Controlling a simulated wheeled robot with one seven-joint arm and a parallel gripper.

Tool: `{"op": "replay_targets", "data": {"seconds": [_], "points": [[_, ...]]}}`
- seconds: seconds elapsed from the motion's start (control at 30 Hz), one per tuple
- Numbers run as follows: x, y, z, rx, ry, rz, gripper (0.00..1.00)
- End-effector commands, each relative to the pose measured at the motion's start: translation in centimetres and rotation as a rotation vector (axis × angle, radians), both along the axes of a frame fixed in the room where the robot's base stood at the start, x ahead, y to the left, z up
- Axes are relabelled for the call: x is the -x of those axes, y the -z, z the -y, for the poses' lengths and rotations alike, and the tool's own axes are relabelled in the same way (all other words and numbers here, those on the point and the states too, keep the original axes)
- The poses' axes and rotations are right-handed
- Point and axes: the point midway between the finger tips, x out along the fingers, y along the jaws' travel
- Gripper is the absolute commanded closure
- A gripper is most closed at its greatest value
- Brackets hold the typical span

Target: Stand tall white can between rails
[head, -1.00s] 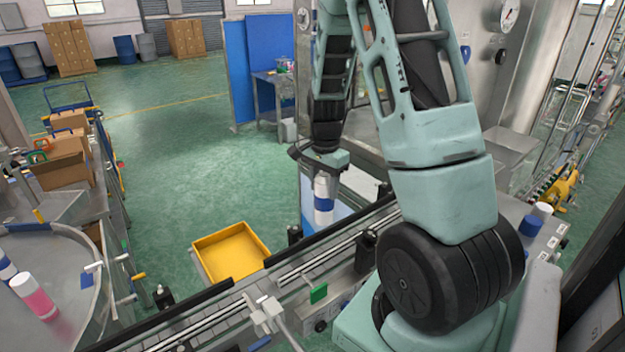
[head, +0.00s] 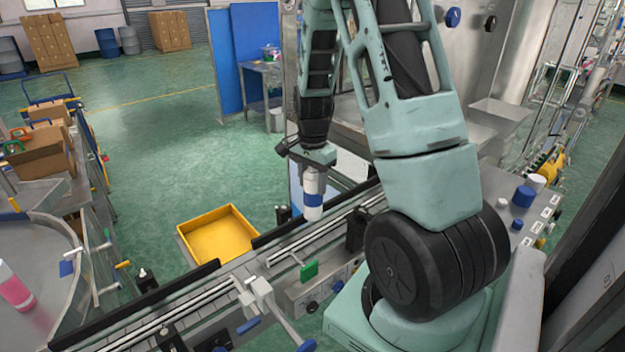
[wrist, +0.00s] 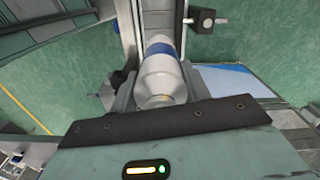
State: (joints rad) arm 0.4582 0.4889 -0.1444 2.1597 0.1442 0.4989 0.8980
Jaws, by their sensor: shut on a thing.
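The tall white can (head: 313,200) has a blue band and hangs upright below my gripper (head: 315,165) in the head view. My gripper is shut on the can's upper part. The can's lower end appears over the conveyor near its far side; I cannot tell whether it touches anything. In the wrist view the can (wrist: 161,77) sits between the two fingers of my gripper (wrist: 160,95), with the conveyor rails (wrist: 157,18) beyond its far end. In the head view the rails (head: 205,305) run diagonally along the conveyor.
A yellow tray (head: 222,238) stands beyond the conveyor. A pink can (head: 14,288) stands on the round table at left.

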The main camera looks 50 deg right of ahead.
Motion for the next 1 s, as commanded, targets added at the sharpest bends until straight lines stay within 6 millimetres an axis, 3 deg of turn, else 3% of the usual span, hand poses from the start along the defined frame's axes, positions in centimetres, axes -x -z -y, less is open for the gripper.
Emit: {"op": "replay_targets", "data": {"seconds": [1.0], "points": [[0.0, 7.6, 0.0, -0.001, 0.000, -0.001, 0.88]]}}
